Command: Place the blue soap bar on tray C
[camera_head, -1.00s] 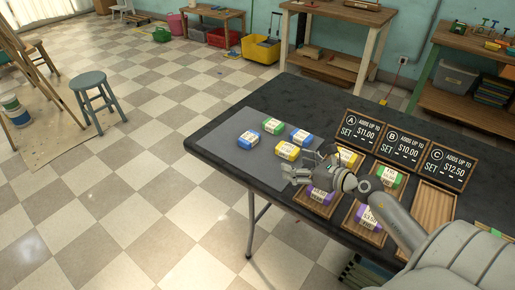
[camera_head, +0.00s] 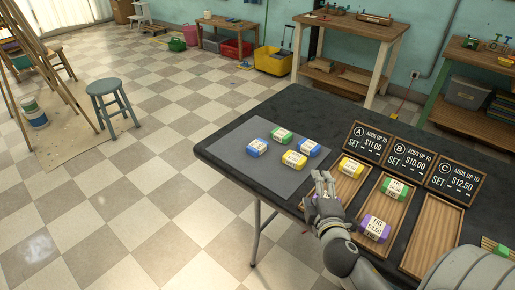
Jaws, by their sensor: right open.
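Two blue soap bars lie on the grey mat (camera_head: 235,165): one at the left (camera_head: 257,147) and one at the right (camera_head: 308,148). Tray C (camera_head: 432,235), a wooden tray at the right behind my arm, is bare where it shows. My right gripper (camera_head: 324,178) is open, its fingers pointing away over the left side of tray A (camera_head: 346,190), in front of the mat and apart from both blue bars. It hides part of tray A and most of whatever lies under it. My left gripper is out of view.
A green bar (camera_head: 281,135) and a yellow bar (camera_head: 294,159) sit close to the blue ones. Tray A holds a yellow bar (camera_head: 351,168); tray B holds a green (camera_head: 394,188) and a purple bar (camera_head: 374,228). Price signs (camera_head: 411,157) stand behind the trays.

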